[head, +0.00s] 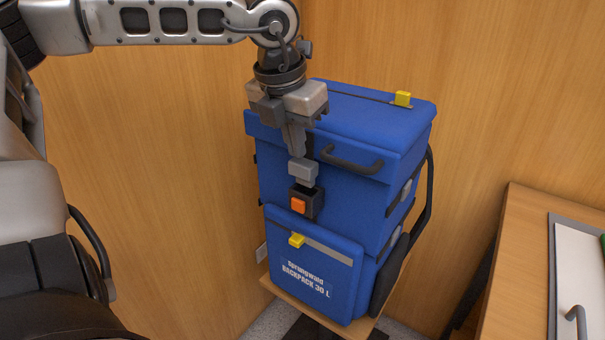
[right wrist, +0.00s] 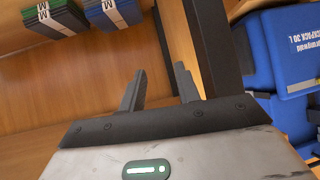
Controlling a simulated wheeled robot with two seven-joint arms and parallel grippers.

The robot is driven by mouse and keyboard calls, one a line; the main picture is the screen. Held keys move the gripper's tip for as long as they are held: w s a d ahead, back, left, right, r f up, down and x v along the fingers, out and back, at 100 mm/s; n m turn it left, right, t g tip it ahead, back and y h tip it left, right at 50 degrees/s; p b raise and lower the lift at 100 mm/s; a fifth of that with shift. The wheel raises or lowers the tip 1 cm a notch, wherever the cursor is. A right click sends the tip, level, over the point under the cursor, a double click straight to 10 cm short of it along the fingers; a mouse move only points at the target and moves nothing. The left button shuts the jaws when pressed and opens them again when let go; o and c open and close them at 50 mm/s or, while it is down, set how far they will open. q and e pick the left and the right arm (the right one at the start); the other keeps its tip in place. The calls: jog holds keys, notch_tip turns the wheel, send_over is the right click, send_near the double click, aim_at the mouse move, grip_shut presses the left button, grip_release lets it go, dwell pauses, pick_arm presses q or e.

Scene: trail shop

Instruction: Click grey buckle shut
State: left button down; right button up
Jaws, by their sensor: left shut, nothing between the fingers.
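The blue backpack (head: 335,150) stands upright on a small wooden stand. The grey buckle part (head: 303,169) hangs on its front, just above the black socket (head: 309,205) with an orange button (head: 299,204). I cannot tell how far it sits in the socket. My left gripper (head: 297,148) is shut and empty, pointing down, its tips right above the grey part; whether they touch it is unclear. My right gripper (right wrist: 160,82) is open and empty in the right wrist view, away from the backpack, which shows at the right edge (right wrist: 257,40).
Yellow tabs sit on the backpack's lid (head: 403,98) and front pocket (head: 296,240). A black handle (head: 352,163) juts out beside the buckle. A wooden counter (head: 530,225) stands at the right. Folded goods (right wrist: 112,14) lie on a shelf.

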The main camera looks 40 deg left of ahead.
aim_at(296, 169)
pick_arm(q)
jog(key=shift+b+x, duration=0.3)
jog(key=shift+x, duration=0.7)
jog(key=shift+f, duration=0.4)
notch_tip(296, 169, down, 3)
jog(key=b, duration=0.3)
jog(key=shift+b, duration=0.3)
jog(key=shift+r, duration=0.25)
jog(key=shift+s+d, duration=0.1)
jog(key=shift+s, duration=0.2)
jog(key=shift+s+d+r, duration=0.1)
jog(key=shift+s+r, duration=0.15)
jog(key=shift+s, duration=0.3)
jog(key=shift+s+r, duration=0.2)
jog(key=shift+s, duration=0.35)
